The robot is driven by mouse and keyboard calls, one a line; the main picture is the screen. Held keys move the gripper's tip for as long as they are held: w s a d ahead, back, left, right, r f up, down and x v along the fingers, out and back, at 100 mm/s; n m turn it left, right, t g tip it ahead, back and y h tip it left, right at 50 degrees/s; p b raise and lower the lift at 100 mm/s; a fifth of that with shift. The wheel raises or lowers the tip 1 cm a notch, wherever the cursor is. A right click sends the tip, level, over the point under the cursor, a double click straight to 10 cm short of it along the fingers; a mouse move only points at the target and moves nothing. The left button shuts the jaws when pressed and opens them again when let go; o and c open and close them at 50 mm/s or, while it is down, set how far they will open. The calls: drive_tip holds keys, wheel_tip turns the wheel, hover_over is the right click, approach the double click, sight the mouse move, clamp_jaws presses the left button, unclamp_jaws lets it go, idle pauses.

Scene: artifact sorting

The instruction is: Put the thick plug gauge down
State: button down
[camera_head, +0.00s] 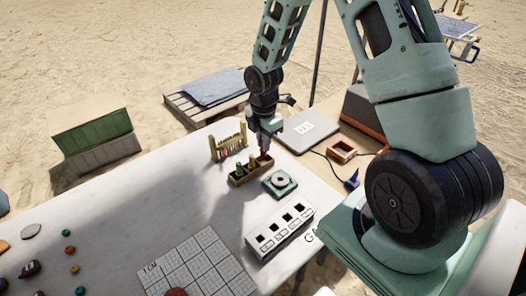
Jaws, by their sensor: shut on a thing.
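My gripper (265,147) points down over the right end of a small wooden rack (236,182) on the white table. It is shut on a small, partly hidden thing with a reddish part, which I take to be the thick plug gauge (264,153). The jaws hide most of it, and I cannot tell whether its lower end touches the rack. Green-topped plugs (239,167) stand in the rack to the left of my gripper.
A green block with a round dial-like ring (279,182) sits just right of the rack. A white slotted box (279,229) is nearer. The table's left middle is clear.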

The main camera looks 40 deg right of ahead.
drive_tip(key=shift+f, duration=1.9)
drive_tip(key=shift+f, duration=0.15)
drive_tip(key=c, duration=1.4)
unclamp_jaws()
